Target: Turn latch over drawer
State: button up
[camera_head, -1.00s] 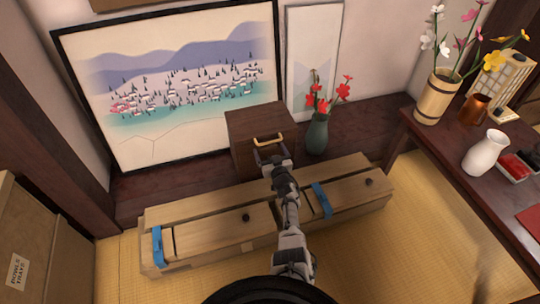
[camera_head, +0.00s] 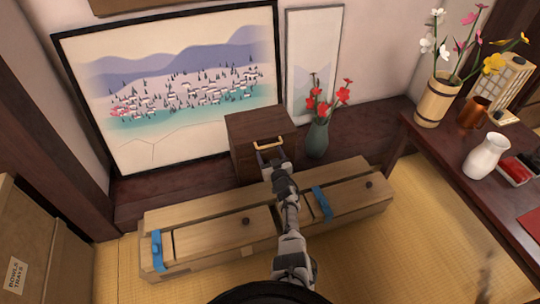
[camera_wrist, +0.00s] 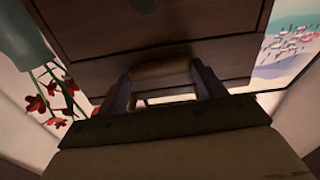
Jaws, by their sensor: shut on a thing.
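A small brown wooden box (camera_head: 247,133) with a drawer stands on the dark wooden ledge against the wall. A tan bar (camera_head: 270,142), which looks like the latch, is on the upper part of its front. My gripper (camera_head: 269,151) reaches it from the front and is shut on it. In the wrist view, which is upside down, the bar (camera_wrist: 160,69) lies between the two fingers of my gripper (camera_wrist: 163,82). A dark round knob (camera_wrist: 143,5) shows on the box front, lower down in reality. The bar's ends are hidden by the fingers.
A long wooden chest (camera_head: 222,237) with blue straps lies below my arm. A green vase with red flowers (camera_head: 317,140) stands close right of the box. A framed landscape (camera_head: 175,85) leans behind. A table (camera_head: 440,150) is at right, cardboard boxes (camera_head: 22,240) at left.

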jog(key=shift+f+n+b, duration=0.1)
jog(key=shift+n+b, duration=0.75)
jog(key=shift+n, duration=1.65)
jog(key=o, duration=1)
jog(key=shift+a, duration=0.1)
jog(key=shift+s, duration=0.1)
